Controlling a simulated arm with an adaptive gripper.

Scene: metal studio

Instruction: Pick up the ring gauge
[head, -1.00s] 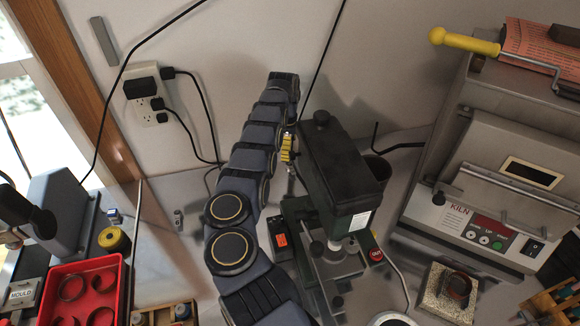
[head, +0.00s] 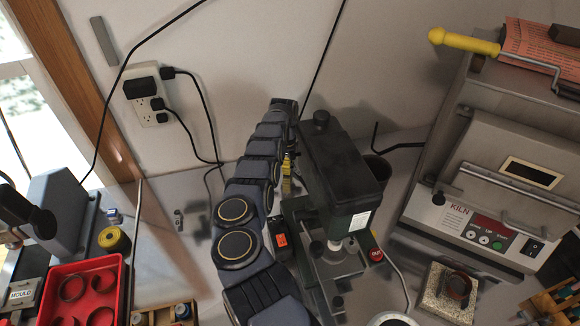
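I cannot pick out the ring gauge for certain. A small grey metal piece (head: 178,220) stands on the bench left of my arm, too small to name. My gripper (head: 287,186) hangs at the end of my arm, just left of the dark green bench press. Only a narrow yellow and dark strip of it shows between my arm and the press. Its fingers are mostly hidden, so I cannot see whether they are open or hold anything.
The press (head: 345,170) stands close to the right of my arm. A kiln (head: 480,215) is at right, with a dark ring (head: 457,289) on a speckled block in front. A red tray (head: 52,290) with several rings is at left. Bench left of my arm is mostly clear.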

